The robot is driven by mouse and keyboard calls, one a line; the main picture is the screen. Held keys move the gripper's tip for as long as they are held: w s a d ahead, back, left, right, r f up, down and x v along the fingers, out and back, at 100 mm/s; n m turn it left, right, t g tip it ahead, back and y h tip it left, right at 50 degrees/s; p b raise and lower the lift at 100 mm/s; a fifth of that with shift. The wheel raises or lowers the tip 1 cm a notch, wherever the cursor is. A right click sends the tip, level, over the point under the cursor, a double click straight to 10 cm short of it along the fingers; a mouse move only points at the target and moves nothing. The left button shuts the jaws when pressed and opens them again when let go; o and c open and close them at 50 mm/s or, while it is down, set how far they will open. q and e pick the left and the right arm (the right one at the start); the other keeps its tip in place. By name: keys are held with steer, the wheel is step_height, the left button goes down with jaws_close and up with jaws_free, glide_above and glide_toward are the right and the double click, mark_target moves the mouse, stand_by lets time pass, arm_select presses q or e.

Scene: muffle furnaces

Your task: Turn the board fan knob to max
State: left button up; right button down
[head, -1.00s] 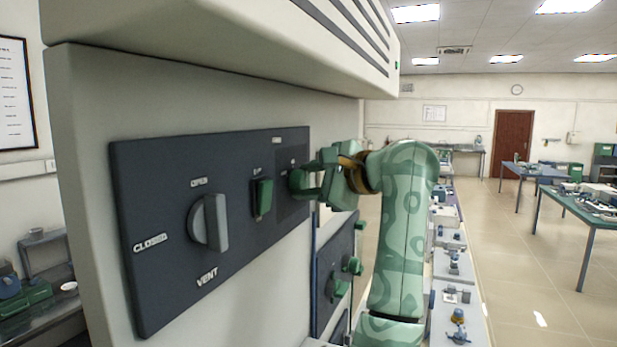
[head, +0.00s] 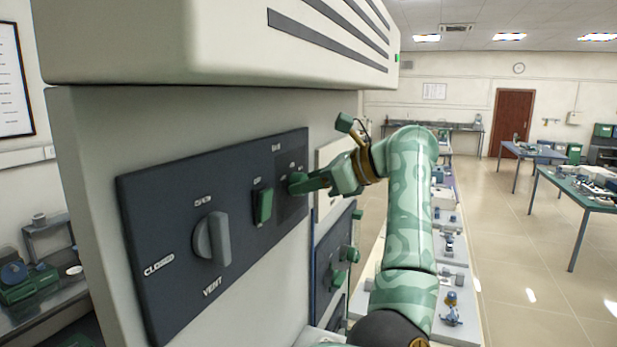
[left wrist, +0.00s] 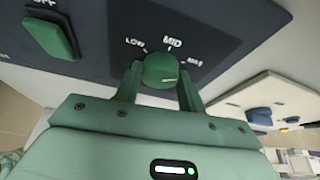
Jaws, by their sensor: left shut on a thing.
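The fan knob is a small round green knob (left wrist: 160,69) on a dark panel (head: 145,205), with LOW, MID and MAX printed around it. A short white line on its face lies nearly level across the left wrist view. My left gripper (left wrist: 158,78) has one finger on each side of the knob and is shut on it. In the head view the left gripper (head: 302,184) reaches the panel's right end and mostly hides the knob. My right gripper is not in view.
A green switch (head: 264,206) and a grey VENT dial (head: 212,240) sit left of the gripper on the same panel. The furnace hood (head: 215,45) overhangs above. A lower panel (head: 333,262) with green knobs is below right.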

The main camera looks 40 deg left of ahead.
arm_select(q)
steer(key=shift+f+m, duration=0.1)
steer(key=shift+m, duration=0.2)
stand_by(0.4)
steer(key=o, duration=1)
steer(key=shift+w, duration=0.1)
steer(key=shift+d, duration=0.1)
steer(key=v, duration=1.6)
steer(key=shift+w+r, duration=0.2)
steer(key=shift+r, duration=0.05)
